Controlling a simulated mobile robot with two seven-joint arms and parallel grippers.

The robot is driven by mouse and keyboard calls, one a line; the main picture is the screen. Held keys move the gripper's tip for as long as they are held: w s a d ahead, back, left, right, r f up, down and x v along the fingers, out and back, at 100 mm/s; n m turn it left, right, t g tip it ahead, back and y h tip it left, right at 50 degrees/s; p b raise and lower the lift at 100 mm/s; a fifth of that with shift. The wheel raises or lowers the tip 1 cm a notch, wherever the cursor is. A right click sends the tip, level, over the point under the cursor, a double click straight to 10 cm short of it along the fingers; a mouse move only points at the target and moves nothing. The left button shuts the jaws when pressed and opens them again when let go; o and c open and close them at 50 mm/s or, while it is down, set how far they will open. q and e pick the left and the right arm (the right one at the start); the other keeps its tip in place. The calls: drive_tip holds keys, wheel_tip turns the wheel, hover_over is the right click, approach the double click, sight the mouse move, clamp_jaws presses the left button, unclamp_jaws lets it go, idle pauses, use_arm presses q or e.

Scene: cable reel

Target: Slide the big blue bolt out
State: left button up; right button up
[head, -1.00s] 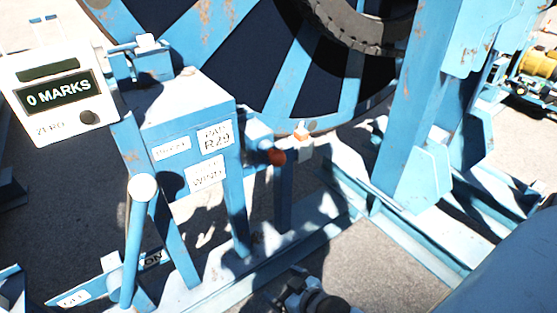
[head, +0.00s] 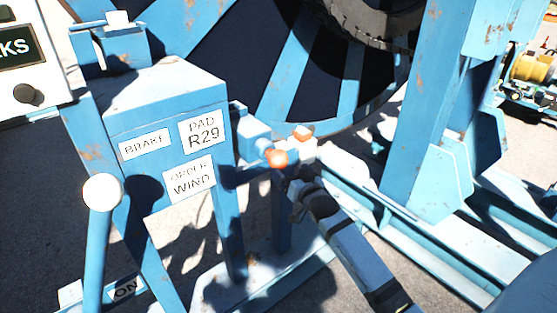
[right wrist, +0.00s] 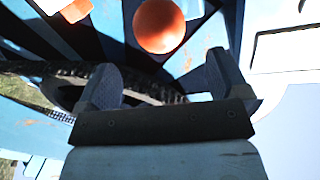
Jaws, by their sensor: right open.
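The blue bolt (head: 245,173) is a rod with a round orange knob (head: 277,158) on its end, at the right side of the blue brake stand. The knob also shows in the right wrist view (right wrist: 160,25), beyond the fingertips and roughly between their lines. My right gripper (head: 298,188) is just below and right of the knob in the head view. Its two fingers stand apart with nothing between them in the right wrist view (right wrist: 161,65). The knob looks apart from the fingers. My left gripper is not in view.
The brake stand (head: 160,95) carries labels "BRAKE", "PAD R29" and "ORDER WIND". A blue housing (head: 253,134) and an orange-tipped white block (head: 307,150) sit near the knob. A white-knobbed lever (head: 103,192) stands left. The big reel (head: 285,80) is behind.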

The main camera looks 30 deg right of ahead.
sight(284, 164)
drive_tip(key=w, duration=0.5)
drive_tip(key=w+d, duration=0.1)
drive_tip(key=w, duration=0.1)
drive_tip(key=shift+w, duration=0.8)
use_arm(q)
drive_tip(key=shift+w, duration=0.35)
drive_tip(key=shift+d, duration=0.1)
use_arm(e)
drive_tip(key=c, duration=1.2)
drive_tip(key=shift+s, duration=0.25)
drive_tip(key=shift+c, duration=0.2)
drive_tip(key=s+p, duration=0.6)
drive_tip(key=s, duration=0.3)
drive_tip(key=shift+s+d, duration=0.4)
drive_tip(key=shift+s, duration=0.25)
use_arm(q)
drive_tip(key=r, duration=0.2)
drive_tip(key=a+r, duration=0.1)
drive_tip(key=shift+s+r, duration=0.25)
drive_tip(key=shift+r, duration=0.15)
use_arm(e)
drive_tip(key=shift+f, duration=0.2)
